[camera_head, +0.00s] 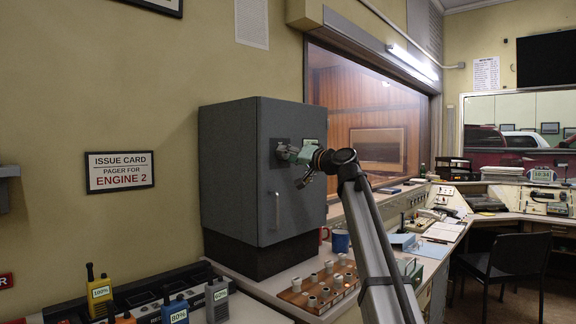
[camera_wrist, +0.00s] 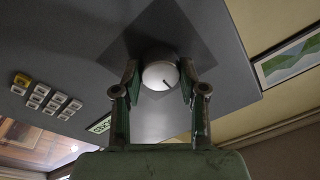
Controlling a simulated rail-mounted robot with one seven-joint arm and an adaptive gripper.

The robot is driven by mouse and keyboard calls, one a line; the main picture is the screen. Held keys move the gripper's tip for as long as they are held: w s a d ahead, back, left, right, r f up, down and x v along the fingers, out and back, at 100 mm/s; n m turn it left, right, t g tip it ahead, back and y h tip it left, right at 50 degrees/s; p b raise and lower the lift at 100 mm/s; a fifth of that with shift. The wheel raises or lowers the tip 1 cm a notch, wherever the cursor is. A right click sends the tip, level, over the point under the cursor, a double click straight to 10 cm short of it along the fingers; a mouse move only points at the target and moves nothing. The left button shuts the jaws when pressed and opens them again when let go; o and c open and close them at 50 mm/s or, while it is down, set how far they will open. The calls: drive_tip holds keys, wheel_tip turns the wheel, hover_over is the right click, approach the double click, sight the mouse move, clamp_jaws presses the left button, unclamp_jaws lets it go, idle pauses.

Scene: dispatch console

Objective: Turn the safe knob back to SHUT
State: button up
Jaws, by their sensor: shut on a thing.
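The grey safe (camera_head: 228,170) stands on a dark plinth against the wall in the head view. Its front door has a vertical handle (camera_head: 277,210). My gripper (camera_head: 291,153) reaches the door front from the right, at a dark square plate, and hides the knob there. In the wrist view the round pale knob (camera_wrist: 160,74) sits between the fingers of my gripper (camera_wrist: 160,80), which are shut on its sides. A short dark line on the knob points to the lower right in that view. A pale label (camera_wrist: 99,125) is partly hidden by the left finger.
A keypad (camera_wrist: 42,98) is on the door. A blue mug (camera_head: 340,241) and a wooden rack (camera_head: 318,287) stand on the counter below my arm. Radios (camera_head: 100,294) stand in a charger at the lower left. A framed sign (camera_head: 119,172) hangs left of the safe.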

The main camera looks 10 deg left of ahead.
drive_tip(key=shift+n+b, duration=0.4)
drive_tip(key=shift+n, duration=0.2)
drive_tip(key=o, duration=1.1)
drive_tip(key=shift+o, duration=0.2)
drive_tip(key=v, duration=1.2)
drive_tip(key=shift+w, duration=0.1)
